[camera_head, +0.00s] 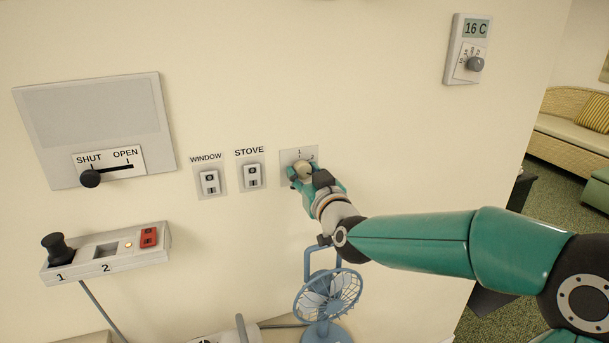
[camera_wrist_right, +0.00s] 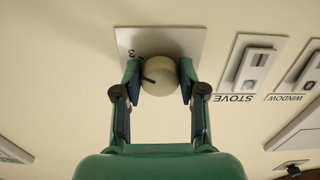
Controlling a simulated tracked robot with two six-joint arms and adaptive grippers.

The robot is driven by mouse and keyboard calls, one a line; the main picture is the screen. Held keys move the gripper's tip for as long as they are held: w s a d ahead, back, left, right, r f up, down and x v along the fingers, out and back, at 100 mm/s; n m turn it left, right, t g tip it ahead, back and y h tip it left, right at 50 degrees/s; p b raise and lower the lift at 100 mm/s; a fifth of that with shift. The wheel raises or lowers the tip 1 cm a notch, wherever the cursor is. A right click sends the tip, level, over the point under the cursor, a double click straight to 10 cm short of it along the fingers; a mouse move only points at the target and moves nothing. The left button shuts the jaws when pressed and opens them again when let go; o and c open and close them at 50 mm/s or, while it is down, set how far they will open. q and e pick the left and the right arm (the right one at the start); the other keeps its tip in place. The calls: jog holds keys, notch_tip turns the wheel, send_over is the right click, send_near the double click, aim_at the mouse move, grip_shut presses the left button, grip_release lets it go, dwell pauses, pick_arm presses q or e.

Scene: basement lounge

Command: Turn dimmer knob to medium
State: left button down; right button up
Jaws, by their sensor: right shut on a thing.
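The dimmer knob (camera_wrist_right: 159,76) is a round beige knob with a dark pointer line, mounted on a light wall plate (camera_wrist_right: 185,42). In the right wrist view the pointer line is on the knob's left side, and a numeral, seemingly 3, shows on the plate beside it. My right gripper (camera_wrist_right: 158,82) is shut on the knob, one finger on each side. In the head view the right gripper (camera_head: 304,174) covers most of the knob (camera_head: 303,169), and a small 1 shows on the plate (camera_head: 299,154) above. The left gripper is not in view.
WINDOW (camera_head: 209,182) and STOVE (camera_head: 252,175) switches are left of the dimmer. A SHUT/OPEN slider (camera_head: 90,178) and a control box (camera_head: 108,253) are further left. A blue fan (camera_head: 327,294) stands below my right arm. A thermostat (camera_head: 467,48) is at upper right.

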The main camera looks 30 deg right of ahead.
jog(key=n, duration=1.1)
jog(key=shift+p, duration=0.3)
jog(key=shift+n, duration=0.3)
jog(key=o, duration=1.1)
jog(key=shift+o, duration=0.2)
jog(key=shift+s, duration=0.1)
